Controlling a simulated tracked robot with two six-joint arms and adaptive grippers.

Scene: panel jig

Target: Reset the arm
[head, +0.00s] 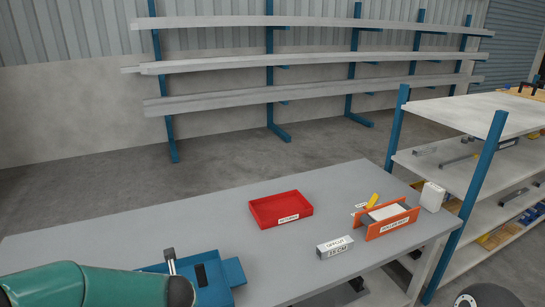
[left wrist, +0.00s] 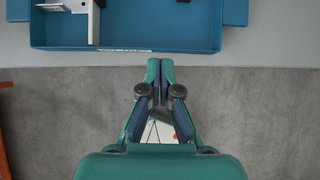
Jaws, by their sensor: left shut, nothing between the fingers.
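My left gripper (left wrist: 160,64) is shut and empty, with its green fingertips together, in the left wrist view. The left fingers do not show there. My right gripper is not in view.
A shelf unit (head: 470,112) stands at the right. The table's left part is clear.

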